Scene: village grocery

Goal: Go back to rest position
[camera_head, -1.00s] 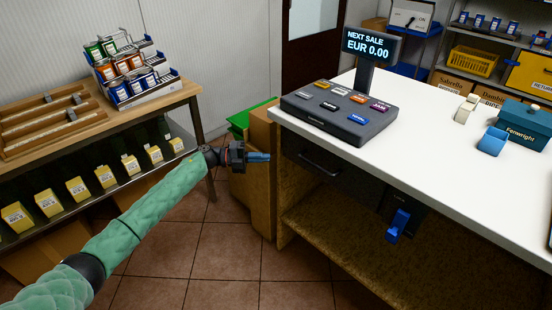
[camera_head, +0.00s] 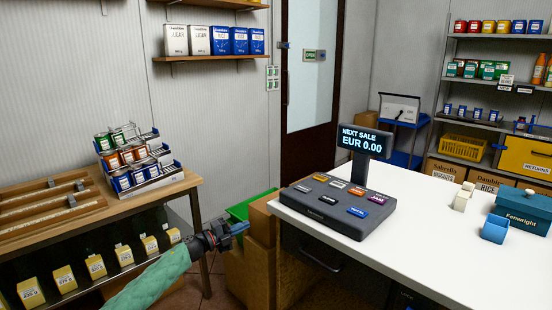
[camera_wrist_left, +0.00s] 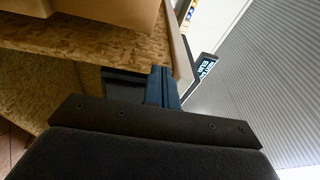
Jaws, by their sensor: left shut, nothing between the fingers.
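My left gripper (camera_head: 238,229) is shut and empty. It hangs in the gap between the wooden table on the left and the white counter, in front of the cardboard boxes. Its blue fingers (camera_wrist_left: 162,88) also show in the left wrist view, closed together, with the counter's chipboard side beyond them. My green-sleeved left arm comes in from the bottom left. My right gripper is in neither view.
A can rack (camera_head: 136,163) stands on the wooden table (camera_head: 100,212).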

